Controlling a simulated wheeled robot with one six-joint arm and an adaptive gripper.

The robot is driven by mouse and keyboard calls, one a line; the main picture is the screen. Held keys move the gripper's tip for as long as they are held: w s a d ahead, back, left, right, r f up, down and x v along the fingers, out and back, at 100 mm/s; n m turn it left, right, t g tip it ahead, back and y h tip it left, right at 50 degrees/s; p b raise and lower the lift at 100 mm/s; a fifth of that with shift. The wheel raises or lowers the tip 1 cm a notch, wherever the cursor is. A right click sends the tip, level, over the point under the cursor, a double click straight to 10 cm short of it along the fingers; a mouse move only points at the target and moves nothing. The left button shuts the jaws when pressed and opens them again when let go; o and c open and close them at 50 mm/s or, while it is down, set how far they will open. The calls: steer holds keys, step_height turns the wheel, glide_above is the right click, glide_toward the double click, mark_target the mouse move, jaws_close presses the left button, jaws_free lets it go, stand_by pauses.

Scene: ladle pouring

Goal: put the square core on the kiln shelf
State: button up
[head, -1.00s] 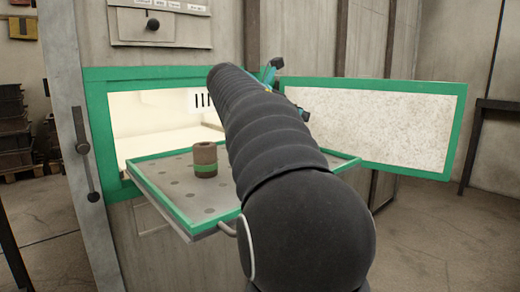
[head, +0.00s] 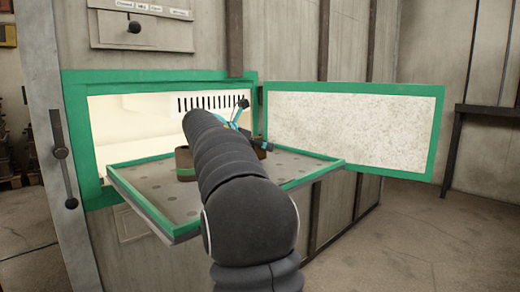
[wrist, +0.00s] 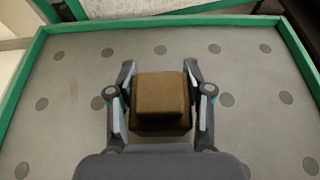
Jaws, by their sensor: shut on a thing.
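The square core (wrist: 160,95) is a brown block with a smaller square top on a wider base. My gripper (wrist: 160,112) is shut on it, one finger on each side. The kiln shelf (head: 150,200) is a grey plate with dark round spots and a green rim. It lies under the core in the wrist view (wrist: 75,60). I cannot tell whether the core touches it.
The kiln opening (head: 115,130) is behind the shelf. The open kiln door (head: 355,130) stands at the right. The shelf around the held core is clear.

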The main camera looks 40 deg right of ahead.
steer(key=shift+f, duration=0.1)
steer(key=o, duration=1.3)
steer(key=shift+a+r, duration=0.2)
steer(key=p+v, duration=0.1)
steer(key=v, duration=1)
steer(key=shift+a+p, duration=0.35)
